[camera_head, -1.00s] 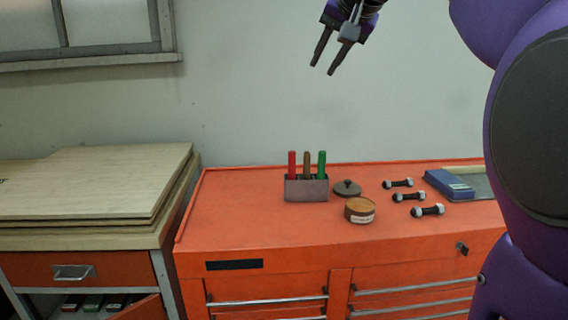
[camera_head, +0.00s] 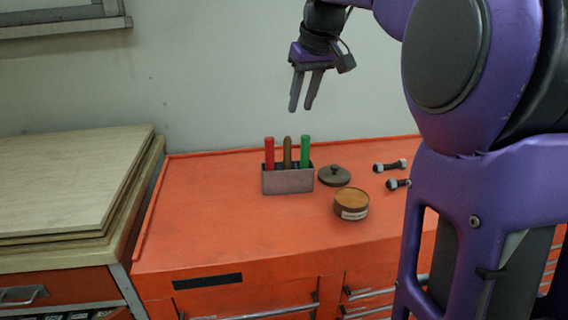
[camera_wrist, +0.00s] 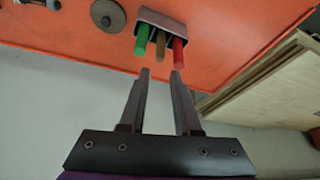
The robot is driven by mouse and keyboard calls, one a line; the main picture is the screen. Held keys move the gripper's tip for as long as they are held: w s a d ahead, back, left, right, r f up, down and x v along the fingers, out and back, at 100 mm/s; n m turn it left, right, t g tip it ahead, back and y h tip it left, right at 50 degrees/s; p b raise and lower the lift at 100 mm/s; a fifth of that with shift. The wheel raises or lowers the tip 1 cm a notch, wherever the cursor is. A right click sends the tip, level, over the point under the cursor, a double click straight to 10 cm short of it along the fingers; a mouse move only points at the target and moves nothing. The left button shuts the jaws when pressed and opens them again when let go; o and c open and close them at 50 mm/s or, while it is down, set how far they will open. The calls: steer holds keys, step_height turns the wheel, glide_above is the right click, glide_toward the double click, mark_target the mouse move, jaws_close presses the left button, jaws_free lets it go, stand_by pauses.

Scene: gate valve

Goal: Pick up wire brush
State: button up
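A small grey metal holder (camera_head: 288,181) stands on the orange cabinet top and has three upright handles in it: red (camera_head: 269,154), brown (camera_head: 287,152) and green (camera_head: 305,151). The brown one, in the middle, looks like wood and may be the wire brush; its lower end is hidden in the holder. My gripper (camera_head: 302,108) hangs above the holder, fingers pointing down, open and empty. In the wrist view the fingertips (camera_wrist: 161,72) are apart, and the brown handle (camera_wrist: 161,48) shows just beyond them between the green and red handles.
A round tin (camera_head: 351,205) with brown contents and a dark knobbed lid (camera_head: 334,176) sit right of the holder. Bolts (camera_head: 390,167) lie farther right. Stacked boards (camera_head: 75,185) are at left. The cabinet top (camera_head: 210,220) left of the holder is clear.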

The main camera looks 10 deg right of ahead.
mark_target(289, 138)
steer(key=b+x, duration=0.1)
steer(key=x, duration=0.7)
steer(key=shift+w+f, duration=0.1)
steer(key=shift+f, duration=0.15)
steer(key=shift+w+b+x, duration=0.2)
steer(key=shift+b+x, duration=0.05)
steer(key=shift+x, duration=1.25)
steer(key=shift+w+b+x, duration=0.2)
steer(key=shift+x, duration=1.25)
steer(key=shift+a+r, duration=0.15)
steer(key=shift+c, duration=0.3)
jaws_close()
